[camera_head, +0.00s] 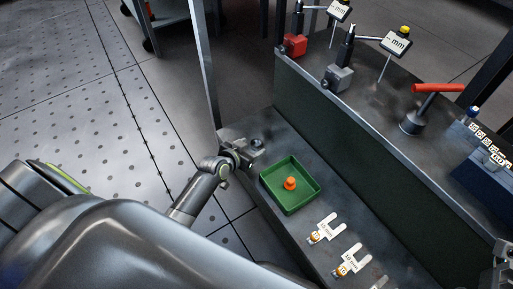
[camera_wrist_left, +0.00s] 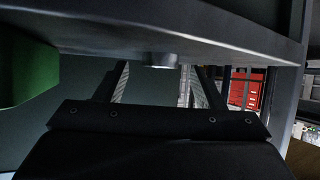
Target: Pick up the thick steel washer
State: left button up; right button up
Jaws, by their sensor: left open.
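A small round grey steel piece, which looks like the thick steel washer (camera_head: 257,142), rests on the lower shelf of the bench near its far left corner. My left gripper (camera_head: 247,154) is right beside it, with its jaws pointing towards it. In the left wrist view the picture seems upside down, and the washer (camera_wrist_left: 161,60) shows against the shelf, between the lines of the two open fingers. I cannot tell whether the fingers reach around it. At the right edge of the head view, a grey part that looks like my right gripper (camera_head: 503,252) is cut off.
A green tray (camera_head: 268,187) holding an orange piece (camera_head: 290,183) stands close to the left gripper. White labelled tags (camera_head: 325,228) lie nearer on the shelf. A dark green wall (camera_head: 335,130) rises behind. The upper bench carries dial-gauge stands and a red-handled tool (camera_head: 437,88).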

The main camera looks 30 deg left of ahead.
pick_arm(q)
jog(key=shift+x, duration=0.8)
